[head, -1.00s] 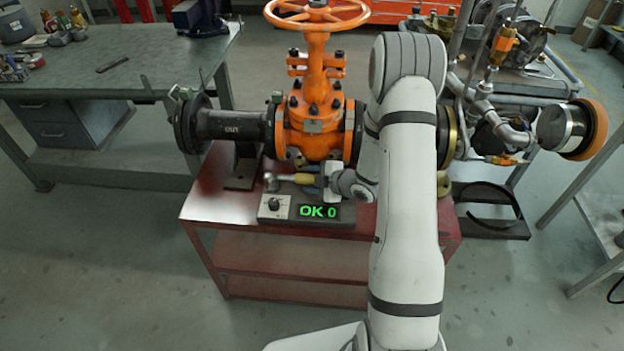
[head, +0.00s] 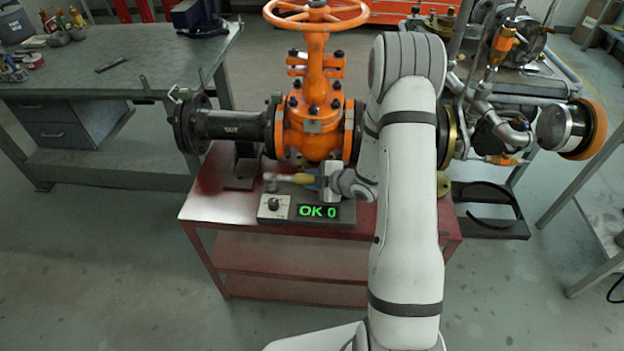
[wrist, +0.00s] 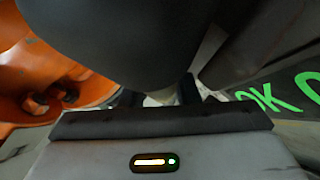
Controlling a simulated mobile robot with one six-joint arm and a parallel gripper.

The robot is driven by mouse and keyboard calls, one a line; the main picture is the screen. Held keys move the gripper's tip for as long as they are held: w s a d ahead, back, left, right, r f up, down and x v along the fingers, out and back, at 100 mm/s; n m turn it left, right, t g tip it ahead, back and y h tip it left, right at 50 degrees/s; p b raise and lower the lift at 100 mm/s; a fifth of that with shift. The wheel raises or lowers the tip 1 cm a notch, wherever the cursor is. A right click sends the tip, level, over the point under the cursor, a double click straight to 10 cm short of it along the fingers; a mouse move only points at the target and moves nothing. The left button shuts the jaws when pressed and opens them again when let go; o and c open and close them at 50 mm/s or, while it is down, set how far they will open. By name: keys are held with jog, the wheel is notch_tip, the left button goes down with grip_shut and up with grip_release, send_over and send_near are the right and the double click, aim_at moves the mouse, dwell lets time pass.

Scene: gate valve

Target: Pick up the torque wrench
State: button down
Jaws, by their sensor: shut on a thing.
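The torque wrench, with a yellow handle (head: 304,178) and a grey metal head (head: 270,182), lies across the red stand just behind the display box. Its head end points left and looks slightly blurred. My gripper (head: 322,180) comes from the right and is shut on the handle end. In the wrist view my gripper's fingers (wrist: 162,94) close around a small pale piece, mostly hidden by a large dark shape in front. I cannot tell from the head view whether the wrench is clear of the surface.
The orange gate valve (head: 312,110) with its handwheel (head: 316,14) rises directly behind the wrench. The display box (head: 284,207) showing "OK 0" stands close in front. The red stand's top (head: 215,200) is free at left. A grey workbench (head: 70,85) is at far left.

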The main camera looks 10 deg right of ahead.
aim_at(311, 175)
jog(key=shift+r, duration=0.1)
notch_tip(311, 175, up, 9)
jog(key=shift+r+p, duration=0.1)
jog(key=shift+p, duration=0.25)
notch_tip(311, 175, up, 4)
jog(key=shift+r+p, duration=0.15)
jog(key=shift+p, duration=1.1)
